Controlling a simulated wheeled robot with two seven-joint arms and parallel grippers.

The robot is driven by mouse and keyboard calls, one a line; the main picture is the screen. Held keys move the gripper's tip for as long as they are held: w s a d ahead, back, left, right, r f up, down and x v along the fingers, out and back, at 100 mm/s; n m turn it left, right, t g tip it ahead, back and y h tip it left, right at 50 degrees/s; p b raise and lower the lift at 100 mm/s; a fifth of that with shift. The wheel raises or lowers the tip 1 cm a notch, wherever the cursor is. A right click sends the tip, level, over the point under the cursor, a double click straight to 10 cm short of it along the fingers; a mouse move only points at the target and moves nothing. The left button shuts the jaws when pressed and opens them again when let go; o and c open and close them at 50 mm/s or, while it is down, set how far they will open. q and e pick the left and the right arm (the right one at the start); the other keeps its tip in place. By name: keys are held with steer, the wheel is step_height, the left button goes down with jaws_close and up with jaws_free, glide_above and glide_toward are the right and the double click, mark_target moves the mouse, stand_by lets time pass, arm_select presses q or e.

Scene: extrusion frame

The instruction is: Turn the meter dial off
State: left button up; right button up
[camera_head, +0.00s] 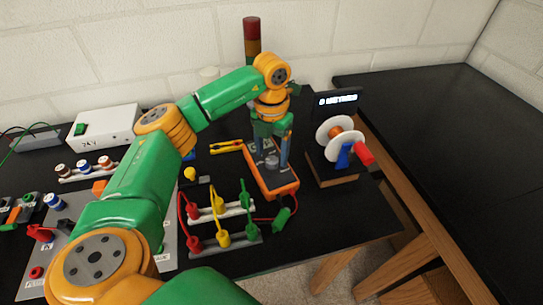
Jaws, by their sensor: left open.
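The orange and grey meter (286,189) lies on the black table, its face up, right of the middle of the picture. Its round grey dial (271,161) shows between the fingers of my left gripper (272,164). The gripper points down over the meter and is open, with one finger on each side of the dial. I cannot tell whether the fingers touch the dial, nor which mark it points to. My right gripper does not show.
Red, yellow and green plugs stand in white terminal strips (235,210) in front of the meter. A wire spool stand (333,172) with a display is to the right. A white power supply box (104,128) is at the back left. A second black table (450,130) is bare.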

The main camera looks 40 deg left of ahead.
mark_target(271, 161)
arm_select(q)
step_height(271, 161, up, 5)
steer(key=shift+f+b, duration=0.1)
steer(key=shift+b, duration=0.3)
steer(key=shift+r, duration=0.35)
